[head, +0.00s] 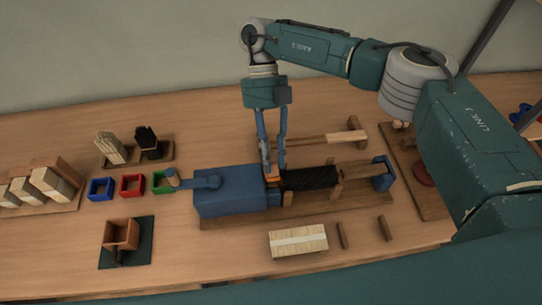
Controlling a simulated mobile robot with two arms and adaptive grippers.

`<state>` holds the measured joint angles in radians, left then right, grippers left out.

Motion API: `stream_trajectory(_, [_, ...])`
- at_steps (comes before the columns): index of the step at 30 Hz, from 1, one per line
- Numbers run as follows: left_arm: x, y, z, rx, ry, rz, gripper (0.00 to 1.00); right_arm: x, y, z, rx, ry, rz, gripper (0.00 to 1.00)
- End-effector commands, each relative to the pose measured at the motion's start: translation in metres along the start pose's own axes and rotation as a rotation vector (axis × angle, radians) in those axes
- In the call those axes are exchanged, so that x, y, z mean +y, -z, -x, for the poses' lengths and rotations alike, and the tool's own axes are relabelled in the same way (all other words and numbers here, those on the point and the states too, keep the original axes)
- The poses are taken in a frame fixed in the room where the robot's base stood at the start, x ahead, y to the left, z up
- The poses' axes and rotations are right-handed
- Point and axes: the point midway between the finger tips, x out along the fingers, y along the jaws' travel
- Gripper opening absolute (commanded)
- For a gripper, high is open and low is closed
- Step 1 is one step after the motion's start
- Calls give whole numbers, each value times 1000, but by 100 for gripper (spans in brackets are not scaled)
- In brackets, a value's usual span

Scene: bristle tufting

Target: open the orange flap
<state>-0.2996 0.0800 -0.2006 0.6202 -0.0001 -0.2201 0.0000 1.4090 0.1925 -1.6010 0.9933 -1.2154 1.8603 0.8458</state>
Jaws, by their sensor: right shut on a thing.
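The orange flap (272,177) is a small piece at the right end of the blue machine box (225,190), beside a black bristled roller. My right gripper (273,170) reaches down from above with its fingers at the flap. It is shut on the flap, and the fingertips partly hide it. How far the flap is tilted is too small to tell. My left gripper is not in view.
The black roller (310,178) lies on a wooden base right of the box. A bundle of pale bristles (298,241) lies in front. Red (132,185), blue (102,188) and green trays and an orange box (121,234) stand at left. A wooden mallet-like tool (320,138) lies behind.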

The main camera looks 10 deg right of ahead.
Motion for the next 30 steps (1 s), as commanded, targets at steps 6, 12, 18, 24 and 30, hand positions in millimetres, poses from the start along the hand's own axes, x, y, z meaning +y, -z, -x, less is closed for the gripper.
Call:
stream_trajectory(6, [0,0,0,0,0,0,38,0,0,0,-1,1,0,41])
stream_trajectory(12, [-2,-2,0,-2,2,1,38,0,0,0,-1,1,-1,41])
stream_trajectory(18, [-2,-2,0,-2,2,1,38,1,-1,18,-4,0,-2,41])
stream_trajectory(24, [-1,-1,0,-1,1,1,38,1,0,53,-4,-1,-2,41])
stream_trajectory(30, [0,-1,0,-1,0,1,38,0,0,71,-2,1,-1,41])
